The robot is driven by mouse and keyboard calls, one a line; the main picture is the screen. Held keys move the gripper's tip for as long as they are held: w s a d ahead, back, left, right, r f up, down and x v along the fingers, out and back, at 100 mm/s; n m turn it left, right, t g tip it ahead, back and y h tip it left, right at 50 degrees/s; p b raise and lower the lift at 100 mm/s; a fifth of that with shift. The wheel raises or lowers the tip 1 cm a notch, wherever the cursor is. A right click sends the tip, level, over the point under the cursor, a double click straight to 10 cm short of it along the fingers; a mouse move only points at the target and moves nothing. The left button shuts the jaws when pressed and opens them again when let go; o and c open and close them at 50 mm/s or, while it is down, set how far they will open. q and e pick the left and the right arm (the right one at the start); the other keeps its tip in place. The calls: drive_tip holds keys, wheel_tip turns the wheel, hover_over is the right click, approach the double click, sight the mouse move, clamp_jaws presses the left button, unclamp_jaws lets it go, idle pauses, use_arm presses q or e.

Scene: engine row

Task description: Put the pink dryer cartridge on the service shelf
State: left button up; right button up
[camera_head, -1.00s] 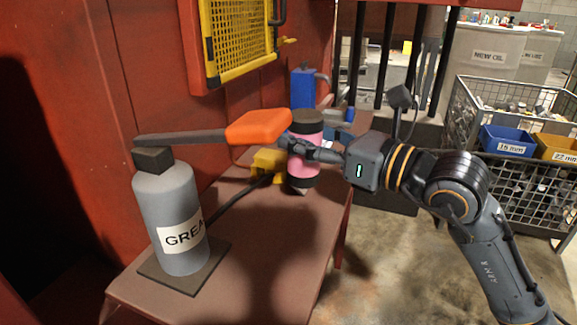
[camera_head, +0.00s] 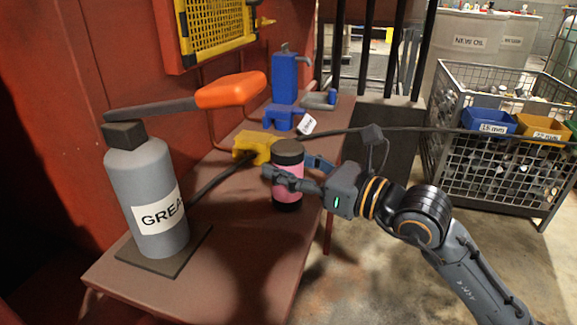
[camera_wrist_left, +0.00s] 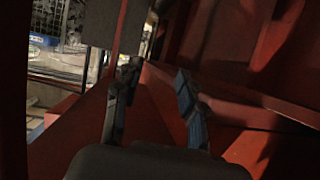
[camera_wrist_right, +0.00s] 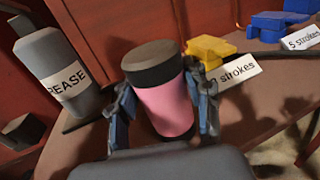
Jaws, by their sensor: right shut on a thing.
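The pink dryer cartridge (camera_head: 288,185), with black end caps, is upright between the fingers of my right gripper (camera_head: 289,177). The right wrist view also shows the cartridge (camera_wrist_right: 167,108), with a finger against each side. It is at the right edge of the red-brown service shelf (camera_head: 235,255), its base at or just above the surface; I cannot tell whether it touches. My left gripper (camera_wrist_left: 156,76) shows only in the left wrist view, with its fingers apart and nothing between them, near red panels.
A grey grease bottle (camera_head: 150,195) with an orange-handled lever (camera_head: 231,91) stands on the shelf's left. A yellow pump part (camera_head: 253,147), a blue pump (camera_head: 285,80) and a cable are behind the cartridge. Wire bins (camera_head: 490,180) stand right. The shelf's front is clear.

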drive_tip(key=o, duration=1.3)
drive_tip(key=shift+f, duration=0.1)
use_arm(q)
drive_tip(key=shift+w+d+r, duration=0.1)
drive_tip(key=shift+w+r, duration=0.1)
drive_tip(key=shift+r, duration=0.15)
